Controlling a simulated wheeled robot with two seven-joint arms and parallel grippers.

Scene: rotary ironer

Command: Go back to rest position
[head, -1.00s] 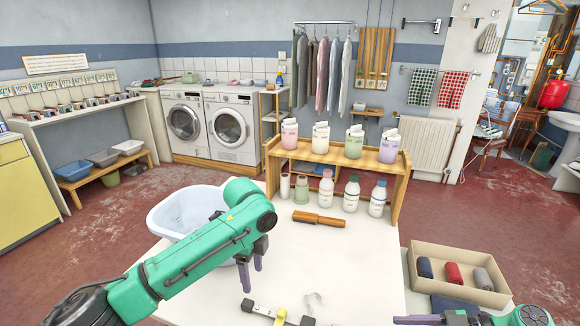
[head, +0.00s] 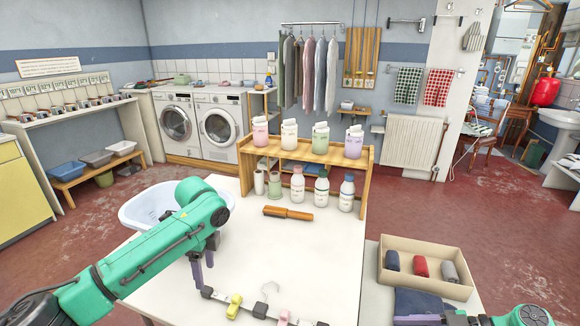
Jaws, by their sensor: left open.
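My left gripper (head: 204,274) comes in from the left over the near part of the white table (head: 275,240). It is open, with its dark fingers pointing down and nothing seen between them. Its fingertips are close to the left end of a clip hanger (head: 258,309) with yellow and pink clips and a metal hook; I cannot tell whether they touch.
A pale basin (head: 135,212) sits partly behind my left arm. A cardboard box (head: 425,286) with rolled cloths is at right. The table's middle is clear.

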